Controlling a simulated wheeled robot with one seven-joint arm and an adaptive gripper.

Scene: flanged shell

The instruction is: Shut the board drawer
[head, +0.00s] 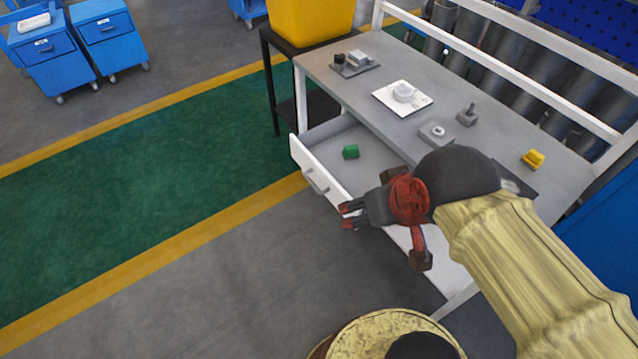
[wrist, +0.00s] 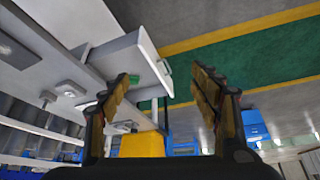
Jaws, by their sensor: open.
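The board drawer (head: 303,160) is white and stands pulled out from the grey workbench (head: 465,165). A grey handle (head: 316,182) is on its front. A small green block (head: 351,152) lies inside the drawer. My gripper (head: 347,216) is open and empty, in front of the drawer's right part, with its fingers pointing left. My gripper and arm hide the right part of the drawer front. In the wrist view the drawer front (wrist: 152,58) and its handle (wrist: 164,66) show beyond and between the two spread fingers (wrist: 164,85). I see no contact with the drawer.
On the bench top are a white plate with a round part (head: 403,94), grey fixtures (head: 436,132) and a yellow block (head: 533,158). A yellow bin (head: 310,20) stands on a black stand behind. Open green and grey floor lies left of the drawer.

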